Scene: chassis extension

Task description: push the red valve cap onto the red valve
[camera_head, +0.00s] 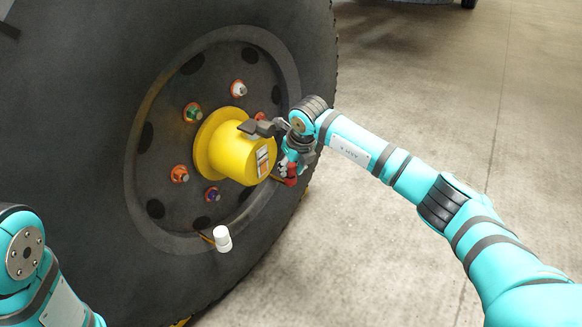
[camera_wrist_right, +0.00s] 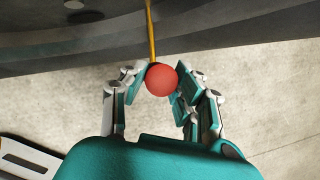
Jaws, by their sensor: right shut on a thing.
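A red round piece, which looks like the red valve cap (camera_wrist_right: 161,79), is between the two fingers of my right gripper (camera_wrist_right: 157,87) in the right wrist view. It also shows in the head view (camera_head: 291,181), low at the gripper's tip. My right gripper (camera_head: 288,170) is shut on it, just right of the yellow hub. A thin yellow stem (camera_wrist_right: 151,32) runs from the wheel to right behind the red piece. I cannot tell whether cap and stem touch, and no separate red valve shows. My left gripper is out of view; only my left arm shows.
A yellow hub (camera_head: 228,143) sticks out of the big black wheel (camera_head: 85,110), close to my right gripper. Several coloured bolts ring the hub. A white cap-like piece (camera_head: 222,239) sits on a thin stem at the lower rim. The concrete floor (camera_head: 440,100) at right is clear.

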